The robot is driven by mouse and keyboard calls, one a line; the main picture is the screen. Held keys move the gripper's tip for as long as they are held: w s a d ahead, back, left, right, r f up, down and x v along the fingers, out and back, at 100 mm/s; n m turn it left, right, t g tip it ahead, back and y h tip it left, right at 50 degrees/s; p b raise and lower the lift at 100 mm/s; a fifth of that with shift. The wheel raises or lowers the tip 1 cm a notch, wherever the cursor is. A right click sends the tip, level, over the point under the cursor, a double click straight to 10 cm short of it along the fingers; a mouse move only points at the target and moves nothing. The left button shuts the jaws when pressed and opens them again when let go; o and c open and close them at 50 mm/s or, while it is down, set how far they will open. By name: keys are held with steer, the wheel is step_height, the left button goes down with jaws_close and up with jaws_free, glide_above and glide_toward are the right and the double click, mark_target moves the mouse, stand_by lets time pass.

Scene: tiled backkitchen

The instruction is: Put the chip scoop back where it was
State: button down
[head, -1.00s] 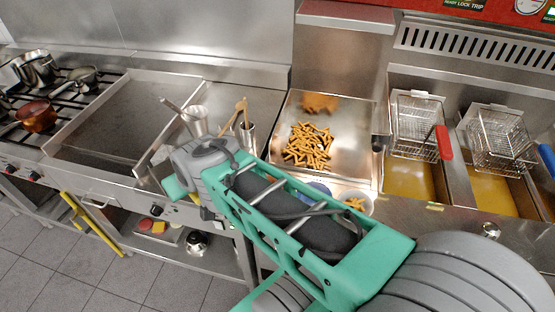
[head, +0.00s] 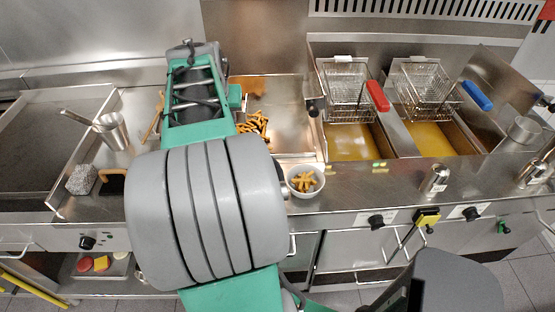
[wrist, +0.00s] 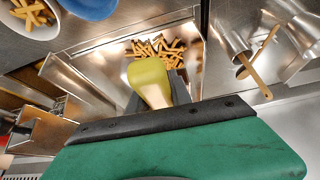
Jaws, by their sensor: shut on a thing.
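The scoop's head is not visible there, and in the head view my arm hides both scoop and gripper. The chip tray (head: 290,105) is a metal bay with a heap of chips (head: 256,124), partly behind my arm. In the wrist view the chips (wrist: 158,50) lie beyond the handle, apparently apart from it.
A white bowl of chips (head: 304,181) stands on the counter edge. A blue bowl (wrist: 88,8) shows beside it in the wrist view. A metal cup (head: 112,131) stands left of my arm. Two fryer baskets (head: 345,88) (head: 425,88) sit right of the tray.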

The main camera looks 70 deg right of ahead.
steer(key=s+d+f+m+g+b, duration=0.2)
steer(key=s+d+m, duration=0.2)
steer(key=s+d, duration=0.55)
steer(key=f, duration=0.3)
steer(key=f+p, duration=0.1)
steer(key=f, duration=0.2)
steer(key=s+a+f+p, duration=0.1)
steer(key=f, duration=0.2)
steer(key=shift+s, duration=0.1)
steer(key=shift+f, duration=0.1)
steer(key=shift+f+b, duration=0.65)
steer(key=shift+b, duration=0.05)
steer(key=c, duration=1.2)
jaws_free()
steer(key=shift+a, duration=0.1)
steer(key=shift+o, duration=0.2)
steer(key=shift+r, duration=0.1)
